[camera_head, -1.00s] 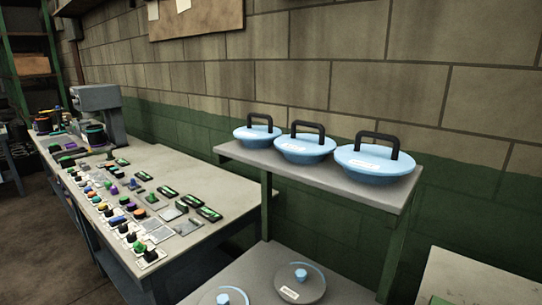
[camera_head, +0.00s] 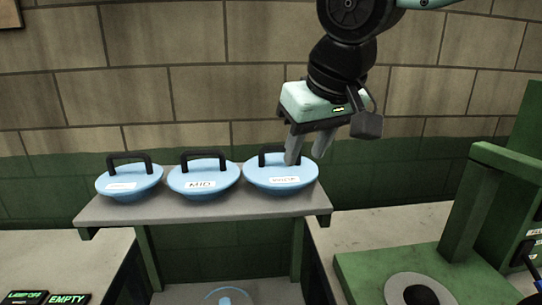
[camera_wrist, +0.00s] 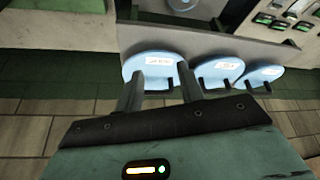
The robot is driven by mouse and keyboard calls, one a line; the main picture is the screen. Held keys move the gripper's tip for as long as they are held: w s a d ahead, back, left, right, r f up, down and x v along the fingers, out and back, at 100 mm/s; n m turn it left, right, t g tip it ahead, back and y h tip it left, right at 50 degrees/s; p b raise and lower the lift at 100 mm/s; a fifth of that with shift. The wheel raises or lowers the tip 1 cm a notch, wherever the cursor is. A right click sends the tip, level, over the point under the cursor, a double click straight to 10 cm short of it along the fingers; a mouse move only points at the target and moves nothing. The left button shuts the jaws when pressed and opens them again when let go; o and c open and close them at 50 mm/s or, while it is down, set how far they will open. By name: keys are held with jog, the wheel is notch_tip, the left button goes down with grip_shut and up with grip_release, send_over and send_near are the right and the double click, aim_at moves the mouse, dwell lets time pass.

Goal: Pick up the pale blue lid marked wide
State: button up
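The pale blue lid marked WIDE (camera_head: 256,175) sits at the right end of a grey shelf, its label facing front and its black arched handle on top. In the wrist view the same lid (camera_wrist: 148,61) shows beyond the fingers. My gripper (camera_head: 306,155) is above the right side of this lid, fingers pointing down and apart, with nothing between them. The left finger overlaps the handle's right part in the head view and hides it. I cannot tell whether finger and handle touch. In the wrist view the open fingers (camera_wrist: 160,80) reach toward the lid.
A lid marked MID (camera_head: 203,175) and another blue lid (camera_head: 128,182) stand to the left on the shelf (camera_head: 230,205). A block wall is close behind. A green stand (camera_head: 470,205) rises at the right. Another round lid (camera_head: 228,297) lies on the lower level.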

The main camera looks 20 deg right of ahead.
jog(key=w+d+r+m+t+p, duration=0.1)
jog(key=w+d+r+m, duration=0.15)
jog(key=d+r, duration=0.35)
jog(key=p, duration=0.4)
send_near(300, 167)
jog(key=shift+w+a+h, duration=0.15)
jog(key=shift+w+a, duration=0.05)
jog(key=shift+w, duration=0.25)
jog(key=shift+w+a+h, duration=0.15)
jog(key=shift+w+a, duration=0.05)
jog(key=shift+w, duration=0.2)
jog(key=shift+d+p+x, duration=0.2)
jog(key=shift+p+x, duration=1.2)
jog(key=shift+x, duration=1.05)
jog(key=shift+w+f, duration=0.5)
grip_shut()
